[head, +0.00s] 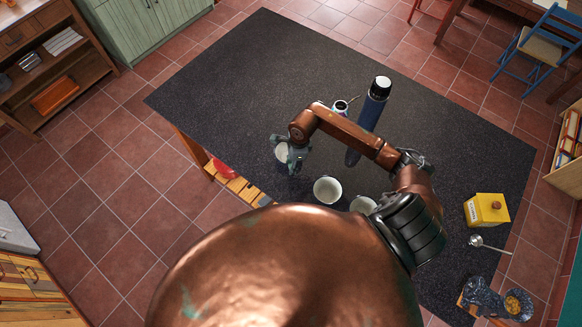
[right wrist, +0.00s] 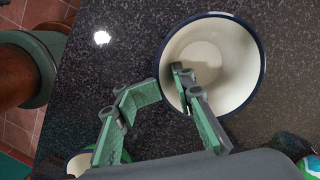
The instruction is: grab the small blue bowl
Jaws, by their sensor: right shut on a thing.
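The small blue bowl (right wrist: 225,50), cream inside with a dark blue rim, is in the upper middle of the right wrist view. In the head view it (head: 281,151) shows as a pale round shape near the table's front edge, partly covered by my gripper. My right gripper (right wrist: 167,80) is shut on the bowl's near wall, one finger inside the bowl and the other outside; it also shows in the head view (head: 291,158). Whether the bowl touches the table is unclear.
On the dark speckled table (head: 230,80) are two more pale bowls or cups (head: 327,189) (head: 363,205), a tall blue flask (head: 370,115), a small pot (head: 341,107), a yellow box (head: 487,209) and a ladle (head: 478,241). The table's left part is clear.

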